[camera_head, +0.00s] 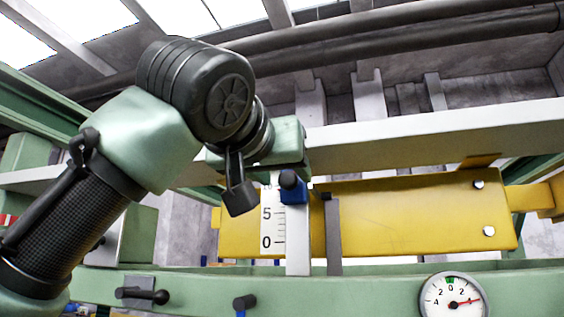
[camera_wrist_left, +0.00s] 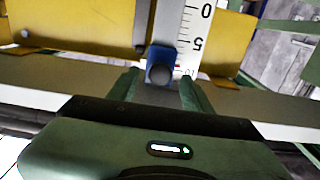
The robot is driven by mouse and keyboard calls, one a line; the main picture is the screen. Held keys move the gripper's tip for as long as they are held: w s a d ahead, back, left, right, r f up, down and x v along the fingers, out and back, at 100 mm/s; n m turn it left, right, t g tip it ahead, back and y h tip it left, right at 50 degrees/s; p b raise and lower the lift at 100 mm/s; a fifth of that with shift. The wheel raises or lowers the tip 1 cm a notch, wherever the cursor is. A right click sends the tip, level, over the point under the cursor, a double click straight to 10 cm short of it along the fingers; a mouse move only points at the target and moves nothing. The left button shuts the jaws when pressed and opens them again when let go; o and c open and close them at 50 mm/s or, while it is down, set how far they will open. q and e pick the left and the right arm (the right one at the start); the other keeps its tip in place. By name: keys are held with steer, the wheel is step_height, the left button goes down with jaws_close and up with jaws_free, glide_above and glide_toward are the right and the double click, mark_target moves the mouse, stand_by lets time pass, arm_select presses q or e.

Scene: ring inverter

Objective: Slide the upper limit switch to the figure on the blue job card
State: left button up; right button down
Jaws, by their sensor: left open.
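The upper limit switch is a blue slider (camera_head: 296,196) with a black round knob on a white upright scale (camera_head: 298,255) marked 0 and 5, with a higher figure partly hidden. The slider sits well above the 5. In the left wrist view the blue slider (camera_wrist_left: 161,54) shows upside down relative to the head view. My left gripper (camera_head: 293,165) is at the top of the scale, close to the knob. In the wrist view its open fingers (camera_wrist_left: 162,82) lie either side of the knob; I cannot tell whether they touch it. I cannot make out a blue job card.
A yellow beam (camera_head: 410,215) runs behind the scale, with a grey upright strip (camera_head: 333,238) just to its right. A pale horizontal beam (camera_head: 430,130) crosses above.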

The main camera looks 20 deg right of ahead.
arm_select(q)
steer(key=shift+w+d, duration=0.2)
steer(key=shift+w, duration=0.1)
jaws_close()
stand_by(1.3)
